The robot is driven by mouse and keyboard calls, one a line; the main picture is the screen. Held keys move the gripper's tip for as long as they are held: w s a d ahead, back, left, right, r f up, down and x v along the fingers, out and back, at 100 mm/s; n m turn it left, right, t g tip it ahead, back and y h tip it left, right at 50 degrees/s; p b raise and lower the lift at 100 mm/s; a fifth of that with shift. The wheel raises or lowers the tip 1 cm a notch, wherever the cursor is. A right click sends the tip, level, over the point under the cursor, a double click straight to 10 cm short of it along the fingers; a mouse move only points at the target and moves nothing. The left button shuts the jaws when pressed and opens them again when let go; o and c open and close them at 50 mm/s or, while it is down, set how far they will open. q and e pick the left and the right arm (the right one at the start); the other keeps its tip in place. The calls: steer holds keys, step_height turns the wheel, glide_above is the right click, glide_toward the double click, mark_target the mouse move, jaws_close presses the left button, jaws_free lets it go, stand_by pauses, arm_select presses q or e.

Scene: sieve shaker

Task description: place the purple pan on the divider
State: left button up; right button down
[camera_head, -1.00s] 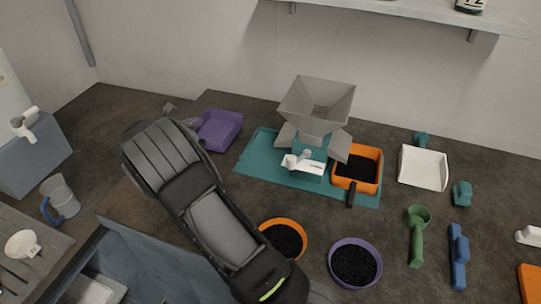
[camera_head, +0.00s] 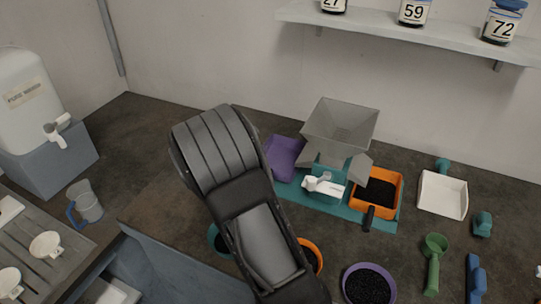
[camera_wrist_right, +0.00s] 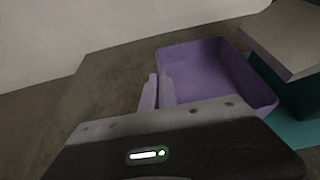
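The purple pan (camera_head: 284,157) is at the left side of the divider, a grey hopper (camera_head: 340,128) with sloping side chutes on a teal base (camera_head: 338,208). The pan's right edge is close to the left chute; I cannot tell whether it rests on the base. In the right wrist view the pan (camera_wrist_right: 205,75) shows as an empty open tray, with the teal base beyond its right side. My right gripper (camera_wrist_right: 157,88) has its fingers close together at the pan's near-left edge, shut on it. In the head view my right arm hides the fingers. My left gripper is not in view.
An orange pan (camera_head: 397,203) with black grains sits at the divider's right chute. A purple-rimmed bowl (camera_head: 346,283) and an orange bowl (camera_head: 317,250) stand in front. A white tray (camera_head: 443,194) and a green scoop (camera_head: 433,270) lie right. A clear jug (camera_head: 88,203) stands left.

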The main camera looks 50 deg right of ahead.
mark_target(271, 164)
steer(key=shift+s, duration=0.1)
steer(key=shift+s+d, duration=0.15)
steer(key=shift+s, duration=0.2)
steer(key=s, duration=0.2)
steer(key=shift+s+d, duration=0.35)
steer(key=shift+d, duration=0.05)
steer(key=shift+f, duration=0.55)
steer(key=shift+w+f, duration=0.2)
steer(key=shift+s, duration=0.1)
